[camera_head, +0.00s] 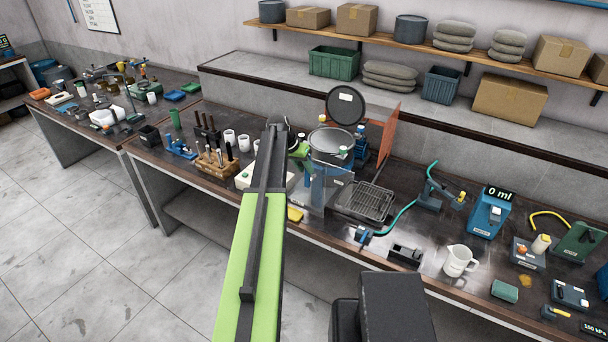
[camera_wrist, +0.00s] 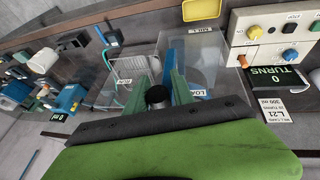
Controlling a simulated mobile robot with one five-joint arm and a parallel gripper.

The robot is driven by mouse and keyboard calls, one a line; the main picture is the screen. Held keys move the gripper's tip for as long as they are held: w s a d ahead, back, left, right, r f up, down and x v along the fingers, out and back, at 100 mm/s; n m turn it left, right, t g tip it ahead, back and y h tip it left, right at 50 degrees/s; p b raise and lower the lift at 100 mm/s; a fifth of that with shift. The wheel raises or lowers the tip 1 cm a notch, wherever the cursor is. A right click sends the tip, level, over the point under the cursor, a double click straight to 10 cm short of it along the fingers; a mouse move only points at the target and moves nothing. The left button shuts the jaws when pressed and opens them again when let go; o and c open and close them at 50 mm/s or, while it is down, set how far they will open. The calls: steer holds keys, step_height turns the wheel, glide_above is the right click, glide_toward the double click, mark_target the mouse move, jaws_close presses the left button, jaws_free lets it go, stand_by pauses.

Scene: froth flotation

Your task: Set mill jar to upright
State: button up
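The mill jar (camera_head: 330,144) appears as a grey-blue drum on the bench, with its round dark lid (camera_head: 345,104) swung open behind it. I cannot tell the jar's exact tilt. My arm reaches over the bench just left of it. In the wrist view, my gripper (camera_wrist: 158,88) has two green fingers apart, with a round black knob (camera_wrist: 157,96) showing between them. I cannot tell whether the fingers touch the knob. A clear guard (camera_wrist: 200,62) and a label reading "LOAD" lie just beyond the fingers. My arm hides part of the mill in the head view.
A control panel (camera_wrist: 275,40) with coloured buttons and a "TURNS 0" display sits beside the mill. An orange panel (camera_head: 383,135) stands behind the jar. A wire rack tray (camera_head: 367,203) is to its right. A wooden tool block (camera_head: 217,162) and white cups are left.

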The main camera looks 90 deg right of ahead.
steer(key=shift+d+r, duration=0.15)
steer(key=shift+d, duration=0.1)
steer(key=shift+r+p, duration=0.35)
steer(key=shift+p, duration=0.15)
steer(key=p+v, duration=0.3)
steer(key=shift+w+a+r+p, duration=0.15)
steer(key=shift+r+p, duration=0.05)
steer(key=shift+p, duration=0.1)
steer(key=w+a+f+b, duration=0.1)
steer(key=w+a, duration=0.6)
steer(key=w, duration=0.2)
steer(key=shift+w+f, duration=0.2)
steer(key=shift+w, duration=0.05)
steer(key=shift+a, duration=0.1)
